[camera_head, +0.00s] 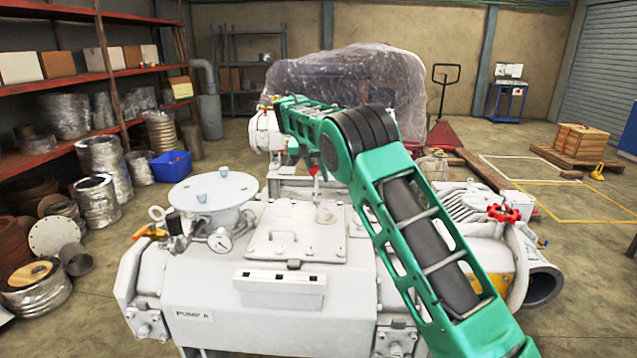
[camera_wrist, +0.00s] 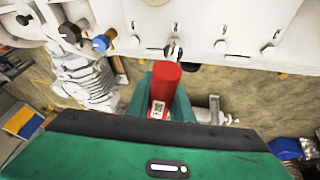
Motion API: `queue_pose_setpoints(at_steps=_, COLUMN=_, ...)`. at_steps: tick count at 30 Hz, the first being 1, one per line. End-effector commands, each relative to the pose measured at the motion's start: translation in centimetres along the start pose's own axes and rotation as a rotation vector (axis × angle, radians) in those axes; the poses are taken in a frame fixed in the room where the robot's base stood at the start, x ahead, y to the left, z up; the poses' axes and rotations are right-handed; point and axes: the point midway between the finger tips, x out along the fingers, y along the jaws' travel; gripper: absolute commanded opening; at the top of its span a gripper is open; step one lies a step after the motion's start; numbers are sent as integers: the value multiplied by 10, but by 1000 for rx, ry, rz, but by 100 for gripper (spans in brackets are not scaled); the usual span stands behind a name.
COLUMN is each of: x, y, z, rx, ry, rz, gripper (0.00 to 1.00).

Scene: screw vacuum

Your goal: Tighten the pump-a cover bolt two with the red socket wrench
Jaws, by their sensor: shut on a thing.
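In the wrist view the red socket wrench (camera_wrist: 166,80) is held between the green fingers of my gripper (camera_wrist: 165,98), with a printed label on its side. Its far end points toward a small bolt-like fitting (camera_wrist: 173,48) on a white surface; I cannot tell whether they touch. Several similar small fittings stand in a row along that surface. In the head view pump A (camera_head: 230,310) is the large white machine, with a square cover plate (camera_head: 296,235) on top.
On pump A stand a round lid (camera_head: 213,190), a pressure gauge (camera_head: 220,240) and a red valve handwheel (camera_head: 504,213). Shelves (camera_head: 75,82) with parts line the left. A plastic-wrapped machine (camera_head: 345,85) stands behind. The floor at right is mostly open around a wooden crate (camera_head: 580,140).

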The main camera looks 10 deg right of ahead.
Motion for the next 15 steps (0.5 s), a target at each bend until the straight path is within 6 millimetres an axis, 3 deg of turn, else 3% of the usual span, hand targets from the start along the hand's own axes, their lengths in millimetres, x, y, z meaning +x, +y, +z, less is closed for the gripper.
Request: queue_pose_setpoints(at_steps=15, x=-24, y=5, z=-11, rx=3, ry=4, rz=-1, gripper=0)
